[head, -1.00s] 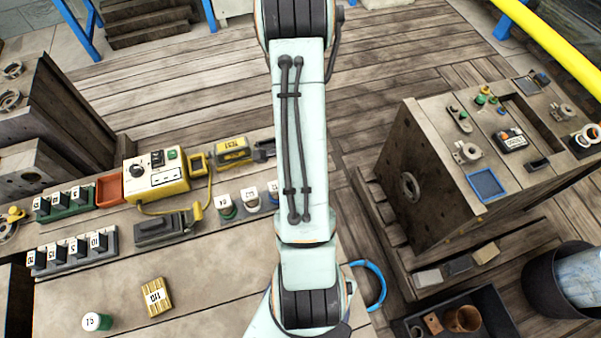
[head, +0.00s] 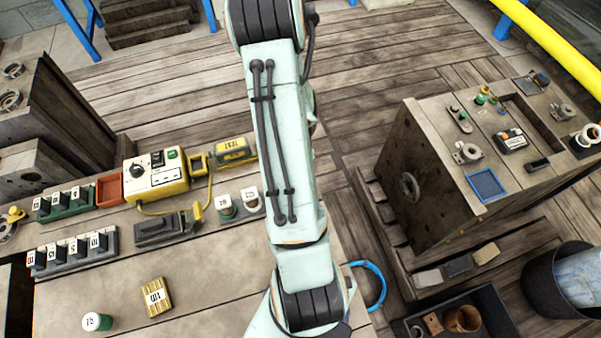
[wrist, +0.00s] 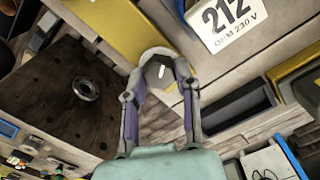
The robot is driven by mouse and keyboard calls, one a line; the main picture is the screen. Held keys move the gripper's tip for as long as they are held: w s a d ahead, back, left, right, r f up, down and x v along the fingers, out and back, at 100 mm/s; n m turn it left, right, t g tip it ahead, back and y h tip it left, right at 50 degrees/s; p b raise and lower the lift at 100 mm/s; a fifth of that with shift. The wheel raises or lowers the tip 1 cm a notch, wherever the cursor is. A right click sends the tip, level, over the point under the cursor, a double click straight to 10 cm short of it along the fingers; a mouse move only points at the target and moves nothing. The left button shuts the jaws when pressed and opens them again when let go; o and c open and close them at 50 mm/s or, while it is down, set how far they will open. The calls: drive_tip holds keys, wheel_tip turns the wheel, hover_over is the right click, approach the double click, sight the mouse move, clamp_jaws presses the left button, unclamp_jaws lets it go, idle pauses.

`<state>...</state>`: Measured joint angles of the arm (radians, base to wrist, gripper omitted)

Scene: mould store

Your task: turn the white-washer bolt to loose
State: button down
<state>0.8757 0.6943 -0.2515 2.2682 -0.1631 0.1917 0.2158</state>
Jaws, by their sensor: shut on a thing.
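In the wrist view, the white-washer bolt (wrist: 158,71) has a grey hexagonal head with a short white mark on it, and a pale round washer shows around the head. My gripper (wrist: 160,78) is shut on the bolt head, one finger on each side. The bolt sits at the edge of a yellow and grey surface, beside a white label (wrist: 228,20) reading 212 and 230 V. How far the bolt is turned in its seat cannot be told. In the head view my arm crosses the middle, and neither the gripper nor the bolt shows.
In the head view, a wooden bench at left carries a yellow control box (head: 156,175), an orange tray (head: 110,189), green-based numbered blocks (head: 64,204) and a wooden block (head: 156,297). A large mould block (head: 425,195) with a blue tray (head: 487,185) stands at right.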

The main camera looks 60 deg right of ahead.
drive_tip(key=n, duration=1.3)
drive_tip(key=shift+n, duration=0.4)
drive_tip(key=n, duration=1.3)
drive_tip(key=shift+n, duration=0.3)
drive_tip(key=c, duration=0.8)
unclamp_jaws()
